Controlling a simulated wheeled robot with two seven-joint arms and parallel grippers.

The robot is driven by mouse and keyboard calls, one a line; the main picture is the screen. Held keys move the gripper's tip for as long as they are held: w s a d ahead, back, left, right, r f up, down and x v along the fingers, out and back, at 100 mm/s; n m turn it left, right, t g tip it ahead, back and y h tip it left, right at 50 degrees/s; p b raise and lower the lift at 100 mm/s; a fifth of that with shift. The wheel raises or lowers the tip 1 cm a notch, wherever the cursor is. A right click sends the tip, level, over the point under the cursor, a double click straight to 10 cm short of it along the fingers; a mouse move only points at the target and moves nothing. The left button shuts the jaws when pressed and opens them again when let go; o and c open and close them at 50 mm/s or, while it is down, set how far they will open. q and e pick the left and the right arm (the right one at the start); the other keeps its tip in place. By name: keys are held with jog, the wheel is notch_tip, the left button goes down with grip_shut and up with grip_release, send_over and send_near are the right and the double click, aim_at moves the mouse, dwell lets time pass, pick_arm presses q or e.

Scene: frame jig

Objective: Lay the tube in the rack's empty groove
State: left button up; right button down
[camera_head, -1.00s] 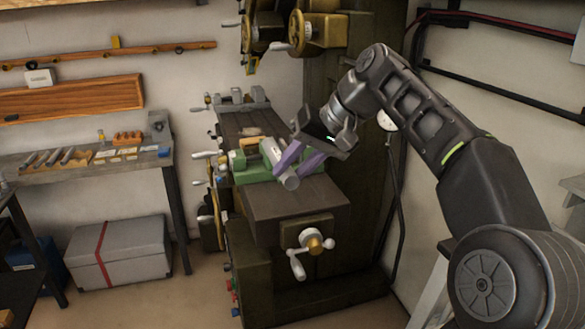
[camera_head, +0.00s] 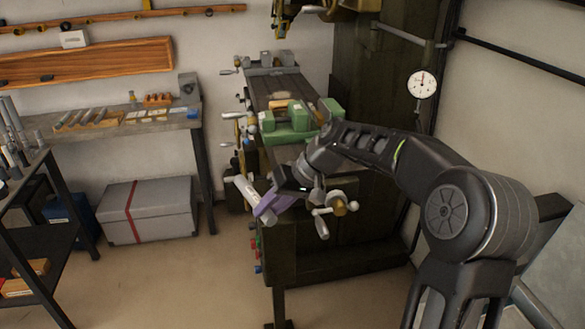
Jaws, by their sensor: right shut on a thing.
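The tube (camera_head: 244,189) is a pale grey cylinder, held tilted in the air at the left front of the milling machine. My right gripper (camera_head: 264,206), with purple fingers, is shut on it near its lower end. The fingers hide part of the tube. The wooden rack (camera_head: 108,121) lies on the workbench at the left, well away from the gripper. Several grey rods lie across it. At this size I cannot tell clearly which groove is empty. My left gripper is not in view.
A green vise (camera_head: 287,130) sits on the machine table behind my right arm. Crank handles (camera_head: 338,206) stick out close to the gripper. The grey workbench (camera_head: 165,127) also bears a small wooden block (camera_head: 157,99). A grey case (camera_head: 148,210) stands below. The floor between is clear.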

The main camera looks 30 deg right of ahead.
pick_arm(q)
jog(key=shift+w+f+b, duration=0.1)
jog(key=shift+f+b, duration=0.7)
jog(key=shift+b, duration=0.1)
pick_arm(e)
jog(key=s+a+f+n, duration=0.1)
jog(key=s+a+f, duration=0.2)
jog(key=f, duration=0.9)
jog(key=s+a+f+n+g+y, duration=0.1)
jog(key=s+a+f, duration=0.2)
jog(key=a+f, duration=0.4)
notch_tip(320, 180, down, 6)
jog(key=shift+s+a+f+n, duration=0.15)
jog(key=shift+s+a+n, duration=0.05)
jog(key=shift+s+n, duration=0.1)
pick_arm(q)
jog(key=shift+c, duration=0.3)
